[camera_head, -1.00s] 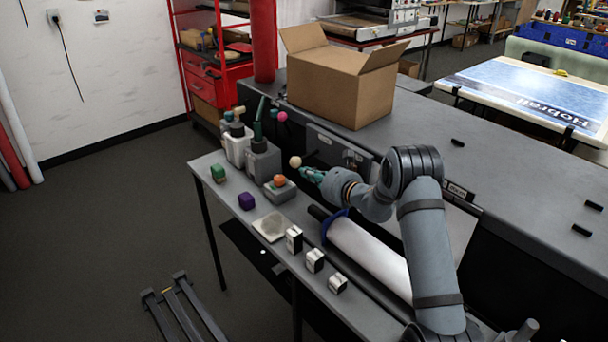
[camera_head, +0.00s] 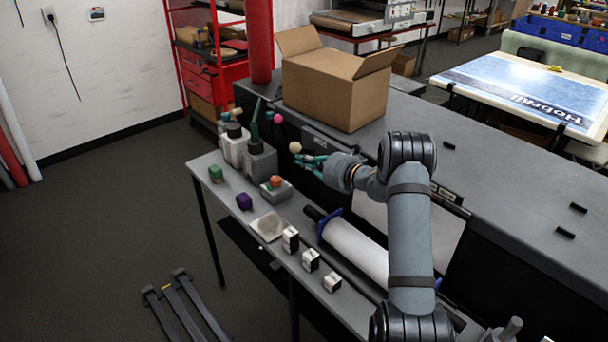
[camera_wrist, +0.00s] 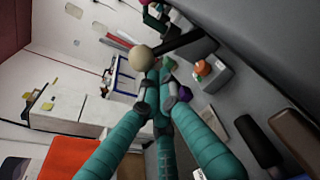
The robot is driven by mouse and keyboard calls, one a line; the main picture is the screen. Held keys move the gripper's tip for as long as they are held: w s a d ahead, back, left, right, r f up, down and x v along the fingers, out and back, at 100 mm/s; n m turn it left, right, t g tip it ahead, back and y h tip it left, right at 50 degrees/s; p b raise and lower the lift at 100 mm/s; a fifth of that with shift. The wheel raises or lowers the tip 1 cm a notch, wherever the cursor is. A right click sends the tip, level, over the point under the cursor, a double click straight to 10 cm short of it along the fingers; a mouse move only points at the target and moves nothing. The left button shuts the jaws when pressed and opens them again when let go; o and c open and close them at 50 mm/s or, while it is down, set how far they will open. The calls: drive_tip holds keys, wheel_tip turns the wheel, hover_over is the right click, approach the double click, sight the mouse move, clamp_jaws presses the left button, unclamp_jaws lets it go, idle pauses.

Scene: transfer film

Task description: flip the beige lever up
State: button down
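The beige lever's round knob (camera_head: 295,147) shows in the head view at the front of the dark machine. In the wrist view the beige knob (camera_wrist: 140,58) sits at the end of a dark rod just beyond my fingertips. Nothing is held.
A pink knob (camera_head: 277,118) and a teal-handled grey device (camera_head: 262,160) stand behind to the left. An orange-topped grey block (camera_head: 276,188), a purple cube (camera_head: 244,202) and a white roll (camera_head: 355,248) lie below on the table. A cardboard box (camera_head: 335,88) stands on the machine.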

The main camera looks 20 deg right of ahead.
drive_tip(key=shift+w+d+r, duration=0.15)
drive_tip(key=shift+d+r, duration=0.1)
drive_tip(key=shift+r, duration=0.5)
drive_tip(key=shift+d+r, duration=0.1)
wheel_tip(320, 180, down, 4)
drive_tip(key=s+b, duration=0.2)
drive_tip(key=b, duration=0.3)
drive_tip(key=b+v, duration=0.2)
drive_tip(key=v, duration=0.8)
drive_tip(key=shift+a+r, duration=0.25)
drive_tip(key=shift+r, duration=0.1)
drive_tip(key=shift+s, duration=0.1)
